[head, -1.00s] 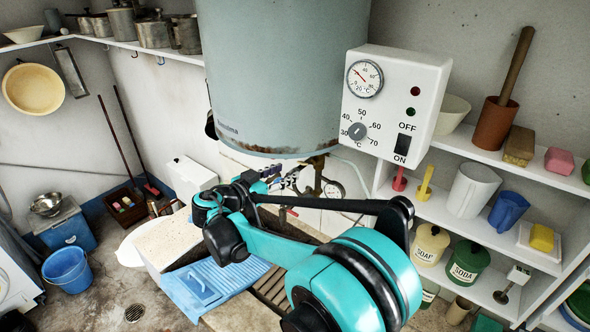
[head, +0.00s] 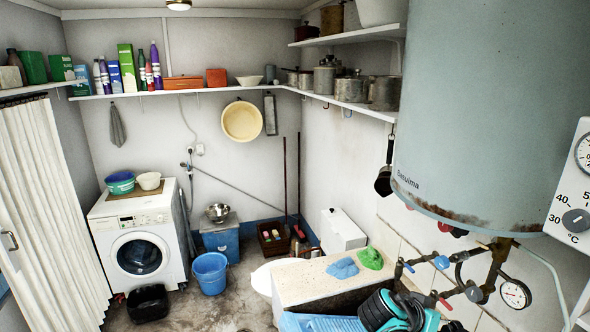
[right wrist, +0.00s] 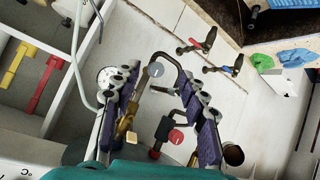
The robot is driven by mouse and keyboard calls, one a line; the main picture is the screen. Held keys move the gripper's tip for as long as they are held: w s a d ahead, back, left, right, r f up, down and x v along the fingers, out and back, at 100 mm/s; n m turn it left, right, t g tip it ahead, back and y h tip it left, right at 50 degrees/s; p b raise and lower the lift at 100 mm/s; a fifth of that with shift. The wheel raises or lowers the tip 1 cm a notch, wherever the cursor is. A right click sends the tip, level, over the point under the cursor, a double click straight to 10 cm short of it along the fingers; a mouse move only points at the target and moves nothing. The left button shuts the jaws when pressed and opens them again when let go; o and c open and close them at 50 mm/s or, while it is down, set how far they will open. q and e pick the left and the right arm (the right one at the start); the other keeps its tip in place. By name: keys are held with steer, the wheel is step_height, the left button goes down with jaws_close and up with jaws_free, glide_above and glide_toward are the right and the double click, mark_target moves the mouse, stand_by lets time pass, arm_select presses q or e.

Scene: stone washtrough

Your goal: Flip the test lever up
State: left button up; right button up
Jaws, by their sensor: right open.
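My right gripper (right wrist: 158,108) is open, its two dark purple jointed fingers reaching into the wrist view. I cannot tell for sure which of these is the test lever, or whether a finger touches anything. In the head view the pipework (head: 475,290) hangs under the grey boiler (head: 480,110), with red knobs (head: 445,227) at its underside. My left gripper is out of view.
A pressure gauge (head: 514,293) sits right of the pipes. A blue-handled valve (head: 440,262) and a red-handled valve (head: 445,303) are on the wall side. The stone trough (head: 320,280) bears blue and green cloths. The control box (head: 575,190) is at the right edge.

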arm_select(q)
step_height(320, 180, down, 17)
steer(key=b, duration=1.5)
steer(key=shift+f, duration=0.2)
arm_select(e)
steer(key=s+a+f+n+y, duration=0.3)
steer(key=s+a+f, duration=0.1)
steer(key=f, duration=0.4)
steer(key=s+a+f+n+t+y, duration=0.1)
steer(key=s+a+f+n+y, duration=0.2)
steer(key=s+a+f, duration=0.2)
steer(key=s+a+f+n+t+y, duration=0.1)
steer(key=s+a+f+n+y, duration=0.2)
steer(key=a+f, duration=0.4)
step_height(320, 180, down, 6)
steer(key=shift+s+a+f+y, duration=0.15)
steer(key=shift+s+a+y, duration=0.2)
steer(key=shift+s, duration=0.55)
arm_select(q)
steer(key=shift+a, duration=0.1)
arm_select(e)
steer(key=shift+d, duration=0.1)
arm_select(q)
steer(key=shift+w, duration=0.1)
arm_select(e)
steer(key=shift+d, duration=0.15)
